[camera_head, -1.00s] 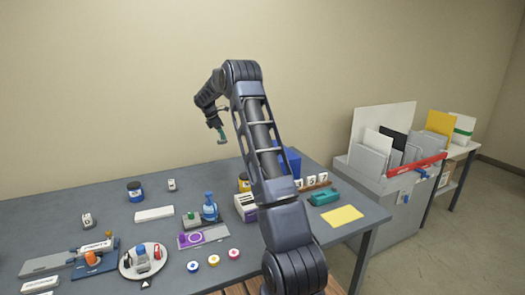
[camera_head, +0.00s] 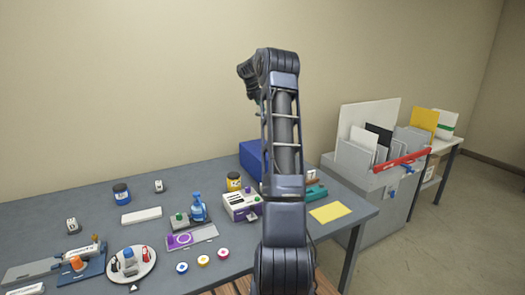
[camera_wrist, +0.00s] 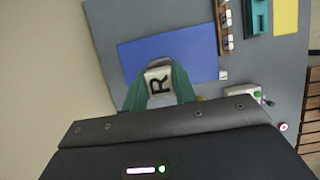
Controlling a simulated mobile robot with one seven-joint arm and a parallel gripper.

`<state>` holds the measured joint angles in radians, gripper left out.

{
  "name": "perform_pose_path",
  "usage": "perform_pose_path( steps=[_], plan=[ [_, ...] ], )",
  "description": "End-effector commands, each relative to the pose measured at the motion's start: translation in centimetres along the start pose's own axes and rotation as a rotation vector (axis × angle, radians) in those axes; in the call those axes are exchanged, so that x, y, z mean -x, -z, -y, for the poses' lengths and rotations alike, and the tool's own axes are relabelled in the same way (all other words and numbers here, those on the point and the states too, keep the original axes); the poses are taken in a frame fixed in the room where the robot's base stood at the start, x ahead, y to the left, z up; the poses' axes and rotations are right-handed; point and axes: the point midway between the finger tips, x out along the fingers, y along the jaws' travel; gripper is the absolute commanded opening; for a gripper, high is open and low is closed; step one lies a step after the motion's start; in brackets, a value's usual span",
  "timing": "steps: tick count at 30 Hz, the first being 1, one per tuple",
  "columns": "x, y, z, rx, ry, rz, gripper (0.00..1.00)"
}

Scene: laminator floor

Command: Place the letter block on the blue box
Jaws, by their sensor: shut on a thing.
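The letter block (camera_wrist: 158,84) is white with a black R and shows in the wrist view. My gripper (camera_wrist: 160,90) is shut on it, a teal finger at each side. The blue box (camera_wrist: 196,58) lies beyond the block in the wrist view, its flat top spreading around the block. The block appears above the box; I cannot tell the gap. In the head view the blue box (camera_head: 252,160) stands at the back right of the table, partly hidden by my arm. My gripper and the block are hidden there.
A rack of small blocks (camera_wrist: 222,28) and a teal object (camera_wrist: 258,18) are beside the box. A yellow-labelled jar (camera_head: 234,182) and a white-and-purple device (camera_head: 242,205) stand left of it. A yellow sheet (camera_head: 330,213) lies at the right.

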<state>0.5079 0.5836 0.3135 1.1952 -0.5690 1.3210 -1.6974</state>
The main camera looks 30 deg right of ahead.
Motion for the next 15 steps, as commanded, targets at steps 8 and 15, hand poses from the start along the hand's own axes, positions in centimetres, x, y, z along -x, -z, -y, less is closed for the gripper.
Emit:
perform_pose_path(
  steps=[8, 15],
  plan=[
    [-2.0, -0.2, 0.5, 0.000, 0.004, 0.000, 0.00],
    [-6.7, 1.8, 0.4, 0.001, 0.002, 0.000, 0.00]
  ],
)
